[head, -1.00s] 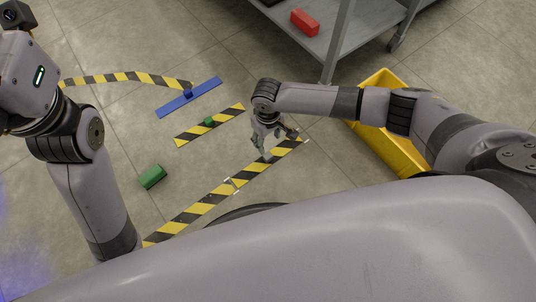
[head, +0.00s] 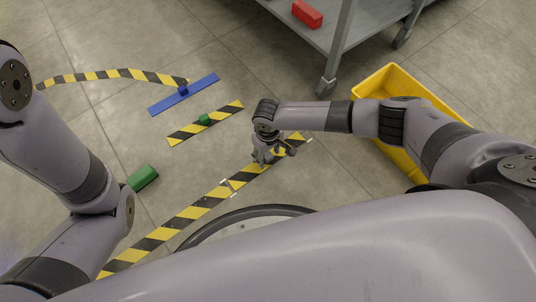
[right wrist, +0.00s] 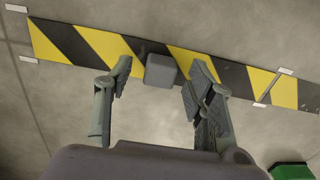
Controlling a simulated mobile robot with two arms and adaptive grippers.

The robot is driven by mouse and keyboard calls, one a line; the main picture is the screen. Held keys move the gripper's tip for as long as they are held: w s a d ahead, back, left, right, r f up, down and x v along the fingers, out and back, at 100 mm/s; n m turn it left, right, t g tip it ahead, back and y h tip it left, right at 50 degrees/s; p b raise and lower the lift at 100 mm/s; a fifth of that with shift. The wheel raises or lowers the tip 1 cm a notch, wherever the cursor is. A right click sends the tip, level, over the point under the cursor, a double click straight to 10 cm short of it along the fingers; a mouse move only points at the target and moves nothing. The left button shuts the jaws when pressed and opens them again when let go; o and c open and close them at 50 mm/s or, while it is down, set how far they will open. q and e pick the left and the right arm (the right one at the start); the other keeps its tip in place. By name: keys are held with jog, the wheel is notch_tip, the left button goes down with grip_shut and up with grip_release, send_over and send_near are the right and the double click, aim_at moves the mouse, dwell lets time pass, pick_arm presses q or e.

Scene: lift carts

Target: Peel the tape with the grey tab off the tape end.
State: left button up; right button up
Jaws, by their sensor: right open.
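The grey tab (right wrist: 161,72) is a small block on the black-and-yellow striped tape (right wrist: 95,47) on the floor. This tape (head: 297,139) also shows in the head view, where my gripper hides the tab. My right gripper (right wrist: 161,76) is open, with one finger on each side of the tab and a visible gap to it on both sides. It also shows in the head view (head: 270,158), low over the tape. Whether it touches the floor I cannot tell. My left arm is at the left, but its gripper is outside the picture.
A short striped tape with a green tab (head: 204,119) and a blue bar (head: 184,94) lie further off. A green block (head: 142,178) lies left. A yellow crate (head: 373,91) stands right, near a grey shelf (head: 328,35) with a red block (head: 307,13).

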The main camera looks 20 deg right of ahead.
grip_shut()
dwell(1.2)
